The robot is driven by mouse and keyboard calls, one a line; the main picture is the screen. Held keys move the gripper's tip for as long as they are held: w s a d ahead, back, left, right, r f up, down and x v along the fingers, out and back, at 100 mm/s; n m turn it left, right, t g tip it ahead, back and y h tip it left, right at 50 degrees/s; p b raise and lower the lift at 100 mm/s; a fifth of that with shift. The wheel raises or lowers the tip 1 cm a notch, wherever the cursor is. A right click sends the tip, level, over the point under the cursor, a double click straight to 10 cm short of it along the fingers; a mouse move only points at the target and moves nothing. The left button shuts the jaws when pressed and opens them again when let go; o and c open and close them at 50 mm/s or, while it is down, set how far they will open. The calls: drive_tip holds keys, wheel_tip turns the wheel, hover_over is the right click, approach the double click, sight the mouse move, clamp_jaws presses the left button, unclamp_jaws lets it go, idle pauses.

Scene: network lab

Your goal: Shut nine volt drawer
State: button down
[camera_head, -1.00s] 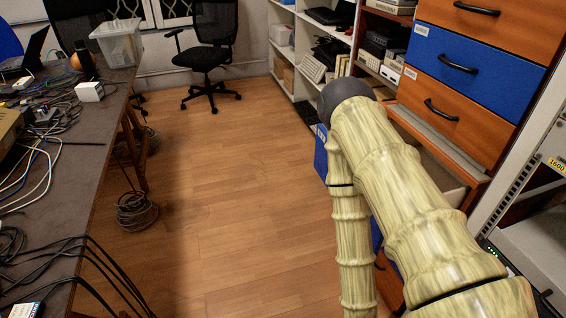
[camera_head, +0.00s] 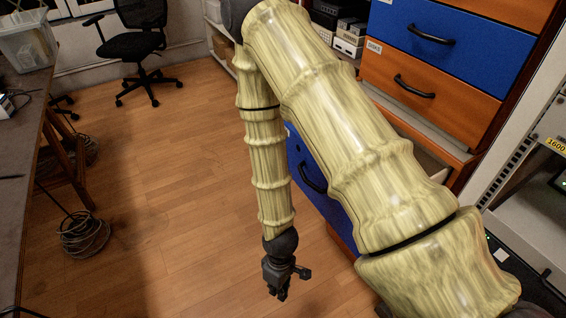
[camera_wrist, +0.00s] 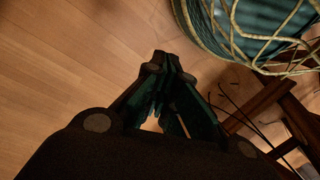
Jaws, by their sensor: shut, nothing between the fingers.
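A blue drawer (camera_head: 318,182) with a black handle stands pulled out of the cabinet, low behind my arm. Part of its open inside shows to the right of my arm, and the arm hides much of the rest. I cannot read a label on it. My gripper (camera_head: 279,291) hangs low over the floor, in front of and to the left of the drawer, apart from it. It is shut and empty. In the wrist view, its dark fingers (camera_wrist: 163,62) come together at the tips.
Shut orange (camera_head: 425,90) and blue (camera_head: 430,38) drawers sit above the open one. A rack (camera_head: 535,170) stands at the right. The middle floor is clear.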

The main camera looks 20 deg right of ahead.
drive_tip(key=w+r+n+t+h+b, duration=0.1)
drive_tip(key=w+r+n+h, duration=0.25)
drive_tip(key=w+r, duration=0.55)
drive_tip(key=w+d+r+n+t+h+b, duration=0.1)
drive_tip(key=w+r+n+h, duration=0.35)
drive_tip(key=r, duration=0.85)
drive_tip(key=w+r+n+h+b, duration=0.15)
drive_tip(key=w+r+n, duration=0.35)
drive_tip(key=w+r, duration=0.5)
drive_tip(key=shift+h, duration=0.35)
drive_tip(key=shift+s+d+f+b, duration=0.1)
drive_tip(key=shift+d+f+b, duration=0.3)
drive_tip(key=shift+d+f, duration=1.1)
drive_tip(key=shift+d+f+b, duration=0.35)
drive_tip(key=shift+d+f, duration=0.25)
drive_tip(key=shift+d, duration=1.65)
drive_tip(key=shift+s+d+f+b, duration=0.1)
drive_tip(key=shift+d+f+b, duration=0.3)
drive_tip(key=shift+d+f, duration=1.1)
drive_tip(key=shift+d+r, duration=0.45)
drive_tip(key=shift+r, duration=0.05)
